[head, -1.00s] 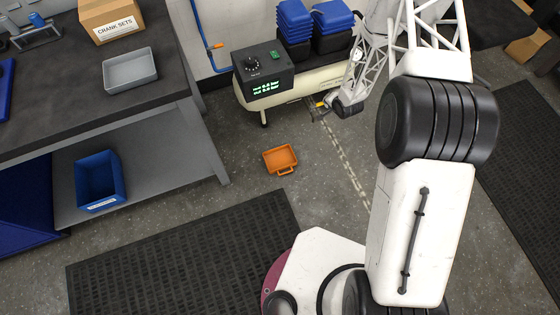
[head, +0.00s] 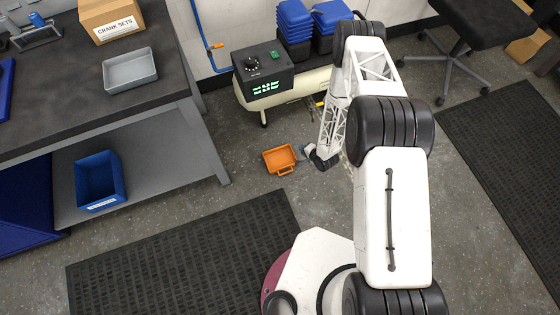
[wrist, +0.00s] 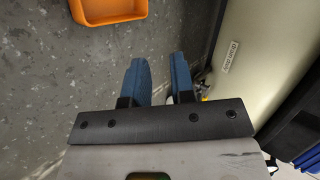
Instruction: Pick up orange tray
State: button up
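The orange tray (head: 279,159) lies on the grey floor in the head view, with a handle on its near side. It also shows at the top left of the wrist view (wrist: 108,11), cut off by the frame edge. My gripper (head: 301,152) is just right of the tray in the head view, small and partly hidden by my wrist. In the wrist view my gripper (wrist: 160,62) has its two blue fingers apart with nothing between them. The fingers are clear of the tray, to its right.
A cream compressor tank (head: 300,88) with a black control box (head: 263,75) stands behind the tray. The tank (wrist: 262,55) is close to the right of my fingers. A workbench (head: 190,125) stands at left. Floor around the tray is bare, with a black mat (head: 180,255) nearer.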

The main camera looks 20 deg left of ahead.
jog(key=m+g+y, duration=0.1)
jog(key=y, duration=0.1)
send_near(285, 177)
jog(key=shift+w+a+r, duration=0.2)
jog(key=shift+a+r, duration=0.35)
jog(key=shift+r, duration=0.05)
jog(key=shift+w+a+r, duration=0.25)
jog(key=shift+a+r, duration=0.3)
jog(key=shift+r, duration=0.1)
jog(key=shift+x, duration=1.3)
jog(key=shift+x, duration=2.6)
jog(key=shift+s, duration=0.1)
jog(key=shift+c, duration=0.2)
grip_shut()
